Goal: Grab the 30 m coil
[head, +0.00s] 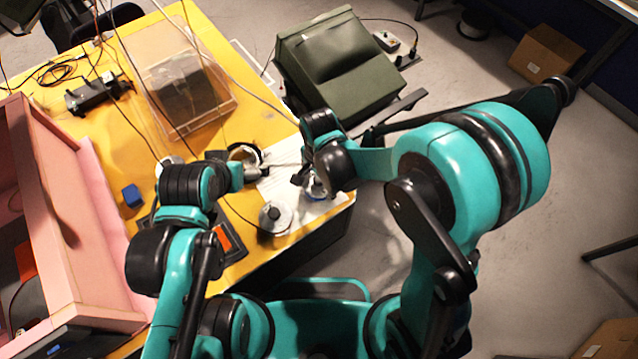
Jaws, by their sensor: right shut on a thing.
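Several small coils or spools lie near the front right corner of the yellow table (258,122). A pale round spool (275,218) lies near the front edge. A dark-rimmed coil (245,153) lies farther back, partly behind my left wrist. A white and blue coil (319,191) is at my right gripper (305,178), which is shut on it above a white sheet; the arm hides part of it. My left gripper (258,172) reaches over the table near the dark-rimmed coil; its fingers are too small to read. No length label is legible, so I cannot tell which coil is 30 m.
A pink foam enclosure (75,175) stands at left. A clear box (185,85), a black device (97,92) and a blue block (132,196) are on the table. A green case (335,65) stands behind it. Thin cables hang across the table. Floor at right is mostly clear.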

